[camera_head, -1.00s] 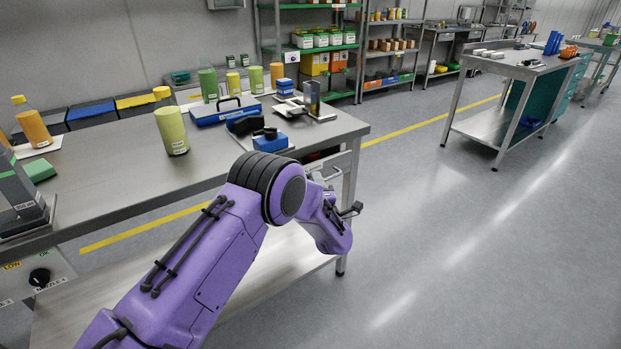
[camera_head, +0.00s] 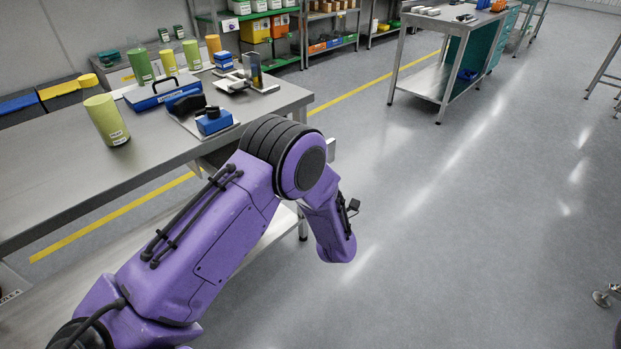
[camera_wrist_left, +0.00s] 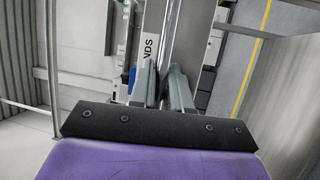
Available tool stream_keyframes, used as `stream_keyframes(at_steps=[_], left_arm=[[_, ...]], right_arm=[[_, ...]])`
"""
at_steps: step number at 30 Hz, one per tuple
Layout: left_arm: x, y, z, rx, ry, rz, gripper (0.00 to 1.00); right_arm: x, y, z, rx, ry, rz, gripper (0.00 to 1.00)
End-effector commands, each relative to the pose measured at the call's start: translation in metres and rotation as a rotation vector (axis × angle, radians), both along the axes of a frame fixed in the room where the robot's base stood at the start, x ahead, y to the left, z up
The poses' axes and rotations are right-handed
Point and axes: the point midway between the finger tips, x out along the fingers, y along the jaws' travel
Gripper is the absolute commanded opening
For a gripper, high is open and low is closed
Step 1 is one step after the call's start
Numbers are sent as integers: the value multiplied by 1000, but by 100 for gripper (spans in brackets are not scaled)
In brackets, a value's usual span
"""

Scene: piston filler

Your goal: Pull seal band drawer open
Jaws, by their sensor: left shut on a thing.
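The seal band drawer (camera_wrist_left: 147,40) shows in the left wrist view as a pale front with a label whose visible letters end in "NDS". My left gripper (camera_wrist_left: 162,88) is in front of it, its two grey fingers close together on the drawer's handle, a metal bar running up between them. In the head view my purple left arm reaches down past the workbench's right end, and it hides the gripper and most of the drawer. How far the drawer stands out cannot be told. My right gripper is not in view.
The steel workbench (camera_head: 50,170) carries a green cylinder (camera_head: 106,120), a blue case (camera_head: 160,92) and a blue-and-black device (camera_head: 213,121). Open grey floor (camera_head: 450,230) lies to the right. Another steel table (camera_head: 430,80) stands farther back.

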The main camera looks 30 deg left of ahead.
Motion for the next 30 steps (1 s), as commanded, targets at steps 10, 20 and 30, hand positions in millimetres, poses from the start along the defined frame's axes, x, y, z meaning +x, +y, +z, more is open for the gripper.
stream_keyframes(at_steps=[10, 20, 30], left_arm=[[-2, 1, -2, -1, 3, 8, 23], [-3, -4, -2, 0, 1, 0, 23], [-46, -62, -16, 0, 2, -1, 23]], right_arm=[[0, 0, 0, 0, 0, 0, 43], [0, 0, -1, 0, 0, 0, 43], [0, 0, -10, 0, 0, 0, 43]])
